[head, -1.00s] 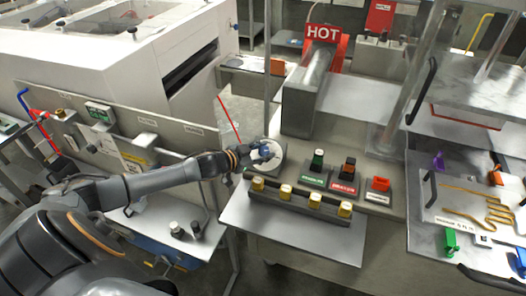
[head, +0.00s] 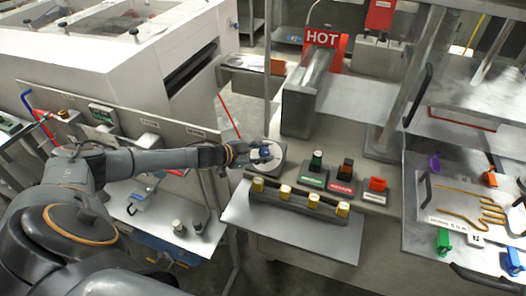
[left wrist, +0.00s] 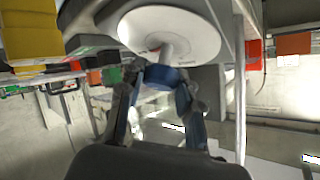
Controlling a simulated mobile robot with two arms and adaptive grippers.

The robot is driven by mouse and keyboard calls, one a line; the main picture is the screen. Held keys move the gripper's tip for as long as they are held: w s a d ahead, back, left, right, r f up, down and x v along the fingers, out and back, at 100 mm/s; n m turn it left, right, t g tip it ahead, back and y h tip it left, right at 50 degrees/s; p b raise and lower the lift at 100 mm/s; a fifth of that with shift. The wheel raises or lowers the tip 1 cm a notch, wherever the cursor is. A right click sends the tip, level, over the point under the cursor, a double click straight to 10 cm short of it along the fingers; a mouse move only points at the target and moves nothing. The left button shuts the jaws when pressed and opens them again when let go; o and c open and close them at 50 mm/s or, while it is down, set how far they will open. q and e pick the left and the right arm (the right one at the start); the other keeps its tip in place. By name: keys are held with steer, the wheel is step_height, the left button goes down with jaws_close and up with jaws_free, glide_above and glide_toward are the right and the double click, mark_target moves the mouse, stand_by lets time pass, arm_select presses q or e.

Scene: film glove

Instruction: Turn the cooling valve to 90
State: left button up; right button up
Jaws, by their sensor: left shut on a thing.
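The cooling valve is a round white dial (head: 263,166) on the grey bench, with a blue knob (head: 265,151) at its centre. My left gripper (head: 258,153) reaches it from the left and is shut on the knob. In the left wrist view, the white dial (left wrist: 165,28) fills the top middle, and a pale stem joins it to the blue knob (left wrist: 164,78). The fingers of my left gripper (left wrist: 160,88) stand on either side of the knob. The dial's markings are too blurred to read. My right gripper is not in view.
A rail with several yellow-capped knobs (head: 313,200) lies in front of the dial. Green, black-and-orange and red controls (head: 377,185) stand to its right. A press with a HOT sign (head: 321,39) is behind. A thin upright post (head: 267,80) rises close behind the dial.

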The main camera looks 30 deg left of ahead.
arm_select(q)
steer(key=shift+d, duration=0.1)
steer(key=o, duration=1.2)
steer(key=shift+c, duration=0.2)
steer(key=v, duration=1.2)
